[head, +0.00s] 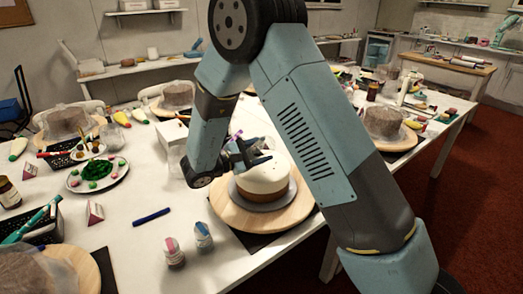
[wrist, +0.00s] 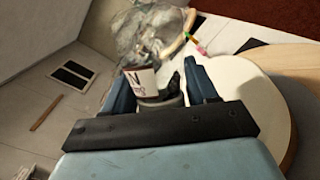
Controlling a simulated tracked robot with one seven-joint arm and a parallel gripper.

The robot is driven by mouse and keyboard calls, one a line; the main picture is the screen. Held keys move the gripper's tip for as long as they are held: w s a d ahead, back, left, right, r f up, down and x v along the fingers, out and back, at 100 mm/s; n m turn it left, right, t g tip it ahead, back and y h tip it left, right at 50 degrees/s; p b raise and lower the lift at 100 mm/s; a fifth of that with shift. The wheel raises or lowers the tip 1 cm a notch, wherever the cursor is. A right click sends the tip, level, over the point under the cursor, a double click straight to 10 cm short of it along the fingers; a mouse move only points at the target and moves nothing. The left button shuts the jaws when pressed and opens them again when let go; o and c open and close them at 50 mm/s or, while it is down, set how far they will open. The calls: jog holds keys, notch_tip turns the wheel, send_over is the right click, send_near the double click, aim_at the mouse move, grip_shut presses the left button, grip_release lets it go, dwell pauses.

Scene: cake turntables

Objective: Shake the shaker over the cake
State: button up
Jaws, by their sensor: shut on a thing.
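The cake (head: 262,183) has a smooth white top and a brown lower side. It sits on a grey board on a round wooden turntable (head: 235,213). My gripper (head: 245,153) is at the cake's upper left, above its edge. In the wrist view my gripper (wrist: 155,76) is shut on the shaker (wrist: 140,82), a small container with a white label bearing a dark letter. The shaker's lower part is hidden by the gripper body, so its tilt is unclear. The cake's white top also shows in the wrist view (wrist: 242,98), to the right of the fingers.
Two small jars (head: 173,252) (head: 202,236) and a blue pen (head: 151,216) stand or lie front left of the turntable. A plate of coloured pieces (head: 97,176) is further left. Covered cakes (head: 70,122) (head: 385,123) stand around. White table is clear near the pen.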

jog(key=shift+a+r, duration=0.1)
dwell(0.3)
jog(key=shift+s+d+r, duration=0.25)
jog(key=shift+d+r, duration=0.25)
jog(key=shift+r, duration=0.05)
jog(key=shift+w+a+f, duration=0.25)
jog(key=shift+a+f, duration=0.2)
jog(key=shift+f, duration=0.15)
jog(key=shift+s+d+f+m+y, duration=0.2)
jog(key=shift+s+d+m, duration=0.1)
jog(key=shift+s+m, duration=0.2)
jog(key=shift+s+d+f+m+y, duration=0.1)
jog(key=shift+s+d+m+y, duration=0.1)
jog(key=shift+s+d+m, duration=0.3)
jog(key=shift+s+a, duration=0.1)
jog(key=shift+a, duration=0.05)
jog(key=shift+s+d, duration=0.25)
jog(key=shift+d, duration=0.5)
jog(key=shift+r+n, duration=0.1)
jog(key=shift+n, duration=0.4)
